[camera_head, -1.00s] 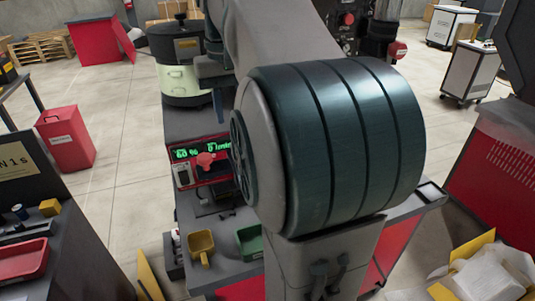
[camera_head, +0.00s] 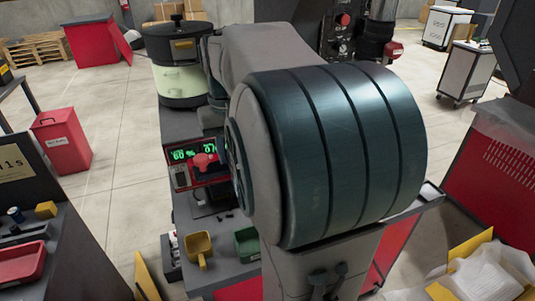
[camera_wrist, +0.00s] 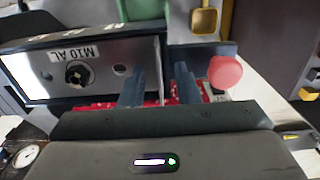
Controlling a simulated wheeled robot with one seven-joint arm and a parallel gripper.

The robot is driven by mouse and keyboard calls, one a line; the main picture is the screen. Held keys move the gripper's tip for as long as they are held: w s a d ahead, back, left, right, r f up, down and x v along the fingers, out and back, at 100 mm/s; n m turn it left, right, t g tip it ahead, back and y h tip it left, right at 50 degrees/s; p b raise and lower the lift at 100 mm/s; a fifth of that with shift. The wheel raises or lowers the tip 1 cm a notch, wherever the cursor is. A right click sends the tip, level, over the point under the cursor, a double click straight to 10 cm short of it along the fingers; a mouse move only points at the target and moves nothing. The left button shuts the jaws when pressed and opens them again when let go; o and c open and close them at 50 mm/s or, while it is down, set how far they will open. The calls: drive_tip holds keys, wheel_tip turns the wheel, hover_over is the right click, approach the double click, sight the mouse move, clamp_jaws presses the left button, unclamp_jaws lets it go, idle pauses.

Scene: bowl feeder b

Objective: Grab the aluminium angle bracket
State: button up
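In the wrist view, my gripper (camera_wrist: 160,75) shows as two dark fingers with a clear gap between their tips. A bright metal plate (camera_wrist: 110,68) marked "M10 AL" upside down, with a dark bolt or hole, stands at the left, and the left finger overlaps it. Its right end lies between the fingers in the picture; I cannot tell whether they touch it. I cannot tell whether this plate is the aluminium angle bracket, and I pick out no other bracket. In the head view my arm hides the gripper.
A red knob (camera_wrist: 225,72) is close right of the fingers. A yellow scoop (camera_head: 198,248) and green tray (camera_head: 248,242) sit on the bench. A red controller with green digits (camera_head: 193,168) stands left of my arm. The bowl feeder (camera_head: 180,65) is behind.

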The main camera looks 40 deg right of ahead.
clamp_jaws()
drive_tip(key=shift+r, duration=0.1)
